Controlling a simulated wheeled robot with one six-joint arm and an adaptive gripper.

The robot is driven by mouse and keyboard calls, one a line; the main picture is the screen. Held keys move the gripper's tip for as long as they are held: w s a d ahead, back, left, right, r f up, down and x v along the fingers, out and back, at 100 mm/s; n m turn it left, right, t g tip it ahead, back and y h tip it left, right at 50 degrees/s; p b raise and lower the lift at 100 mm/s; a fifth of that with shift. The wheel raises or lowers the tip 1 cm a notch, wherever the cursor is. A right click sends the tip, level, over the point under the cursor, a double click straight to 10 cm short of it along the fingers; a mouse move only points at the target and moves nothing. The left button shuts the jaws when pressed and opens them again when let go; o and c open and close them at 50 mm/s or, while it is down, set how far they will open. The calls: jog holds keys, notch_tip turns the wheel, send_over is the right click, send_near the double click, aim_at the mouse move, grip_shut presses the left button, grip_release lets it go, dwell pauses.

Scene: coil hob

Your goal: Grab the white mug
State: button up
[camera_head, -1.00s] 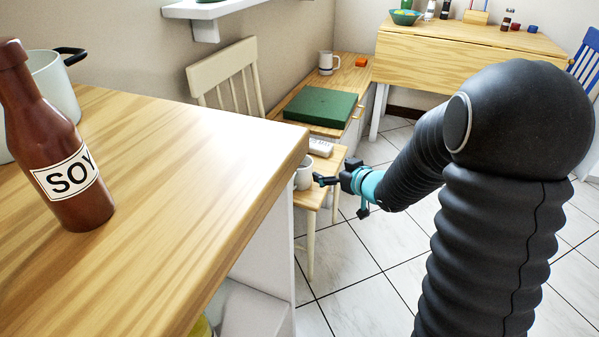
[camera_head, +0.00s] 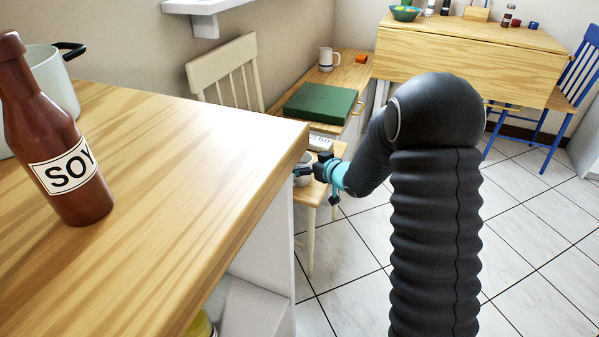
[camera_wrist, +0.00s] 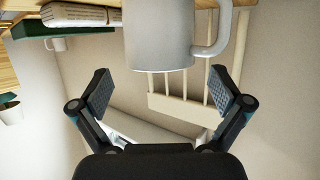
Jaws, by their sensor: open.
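A white mug (camera_wrist: 158,38) with its handle at the right fills the top middle of the wrist view. In the head view this mug (camera_head: 305,158) is on a small wooden seat or stool, partly hidden by my gripper (camera_head: 307,171). My gripper is open, its two fingers (camera_wrist: 160,90) spread wide. In the wrist view the mug lies just beyond and between the fingertips, with clear gaps on both sides and nothing gripped. A second white mug (camera_head: 326,59) stands farther back on a wooden bench.
A wooden counter (camera_head: 200,160) with a soy bottle (camera_head: 65,160) and a pot (camera_head: 55,80) is at left, its edge close to my gripper. A green box (camera_head: 320,103) and white packet (camera_head: 321,142) are behind the mug. A cream chair (camera_head: 225,75) stands behind the counter.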

aim_at(302, 160)
jog(key=shift+x, duration=1.75)
jog(key=shift+f, duration=0.1)
jog(key=c, duration=1.2)
jog(key=shift+c, duration=0.2)
